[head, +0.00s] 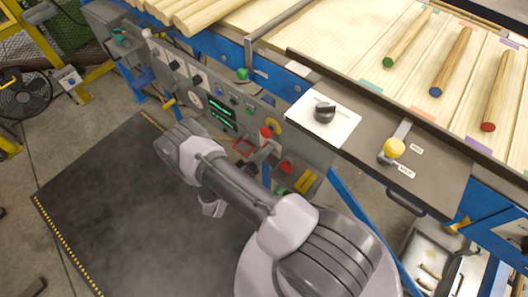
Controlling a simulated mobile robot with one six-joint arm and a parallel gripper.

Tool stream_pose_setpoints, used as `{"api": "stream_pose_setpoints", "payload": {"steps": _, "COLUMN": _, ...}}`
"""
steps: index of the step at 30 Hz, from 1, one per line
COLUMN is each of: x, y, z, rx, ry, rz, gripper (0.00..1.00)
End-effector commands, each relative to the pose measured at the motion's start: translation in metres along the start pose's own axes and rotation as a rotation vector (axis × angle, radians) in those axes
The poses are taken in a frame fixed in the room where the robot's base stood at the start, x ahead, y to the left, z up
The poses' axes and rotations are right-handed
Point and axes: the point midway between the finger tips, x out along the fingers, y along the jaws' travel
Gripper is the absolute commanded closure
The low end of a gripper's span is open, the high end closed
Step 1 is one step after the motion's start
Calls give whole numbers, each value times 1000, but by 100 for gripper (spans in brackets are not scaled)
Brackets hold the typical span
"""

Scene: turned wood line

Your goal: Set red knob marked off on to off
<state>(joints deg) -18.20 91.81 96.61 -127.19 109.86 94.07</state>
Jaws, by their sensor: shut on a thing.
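The red knob (266,132) is on the grey control panel (310,150), left of the white plate. My arm reaches across the picture from the lower right. My gripper (263,149) shows only in small part beyond my arm, at the red knob, and is shut on it. My arm hides the rest of the gripper. The off and on marks and the way the knob points are too small or covered to read.
A yellow knob (274,125) sits close behind the red one. A black rotary knob (324,112) and a yellow-topped lever (393,148) stand to the right.

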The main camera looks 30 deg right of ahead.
Motion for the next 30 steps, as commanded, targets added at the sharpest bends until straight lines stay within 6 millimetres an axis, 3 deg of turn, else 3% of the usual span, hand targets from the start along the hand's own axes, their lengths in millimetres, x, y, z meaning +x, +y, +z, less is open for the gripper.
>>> {"api": "stream_pose_setpoints", "payload": {"steps": 18, "x": 0, "y": 0, "z": 0, "rx": -570, "ry": 1, "rz": -1, "gripper": 100}}
{"api": "stream_pose_setpoints", "payload": {"steps": 30, "x": 0, "y": 0, "z": 0, "rx": -817, "ry": 1, "rz": -1, "gripper": 100}}
